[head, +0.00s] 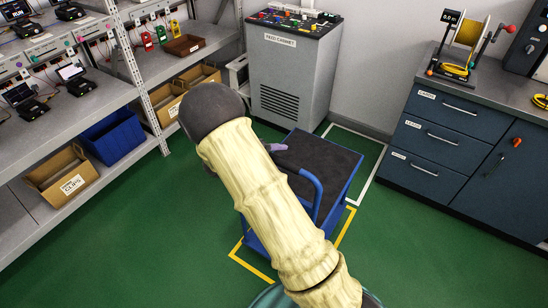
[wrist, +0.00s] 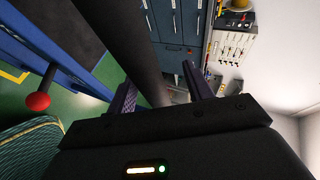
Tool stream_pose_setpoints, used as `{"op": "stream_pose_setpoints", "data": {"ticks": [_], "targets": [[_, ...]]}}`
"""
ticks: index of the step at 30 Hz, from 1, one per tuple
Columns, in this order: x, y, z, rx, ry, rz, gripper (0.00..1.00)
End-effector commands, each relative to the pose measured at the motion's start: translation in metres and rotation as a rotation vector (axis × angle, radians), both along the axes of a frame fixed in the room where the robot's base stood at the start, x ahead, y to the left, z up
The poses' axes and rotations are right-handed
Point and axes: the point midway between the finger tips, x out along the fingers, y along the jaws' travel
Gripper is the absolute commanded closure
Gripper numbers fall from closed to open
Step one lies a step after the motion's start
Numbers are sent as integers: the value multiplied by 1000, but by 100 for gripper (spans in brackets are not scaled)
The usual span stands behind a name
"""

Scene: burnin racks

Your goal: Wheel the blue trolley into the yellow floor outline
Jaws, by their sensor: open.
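The blue trolley (head: 347,188) with a dark top mat stands right of centre in the head view. Its blue tube handle (head: 318,190) is partly behind my arm. Yellow floor outline (head: 346,226) shows on both sides of its near end, with another corner at lower left. My arm hides the trolley's near base, so I cannot tell its exact fit. My gripper (wrist: 158,82) is open in the wrist view. A thick dark bar (wrist: 134,45) passes between its fingers; I cannot tell if they touch it. The trolley's blue frame (wrist: 52,42) shows at left there.
A white floor outline (head: 373,174) lies behind and right of the trolley. The feed cabinet (head: 283,75) stands behind, dark blue drawers (head: 432,142) at right, and loaded shelving (head: 75,120) at left. Green floor is clear at lower left and right. A red knob (wrist: 38,101) shows at left.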

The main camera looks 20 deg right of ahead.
Motion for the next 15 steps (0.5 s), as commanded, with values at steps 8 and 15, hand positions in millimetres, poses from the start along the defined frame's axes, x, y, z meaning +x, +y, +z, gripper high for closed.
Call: {"op": "stream_pose_setpoints", "data": {"ticks": [8, 15], "targets": [[-4, 15, 7, 2, -3, 0, 49], [-16, 56, 25, 2, -1, 6, 49]]}}
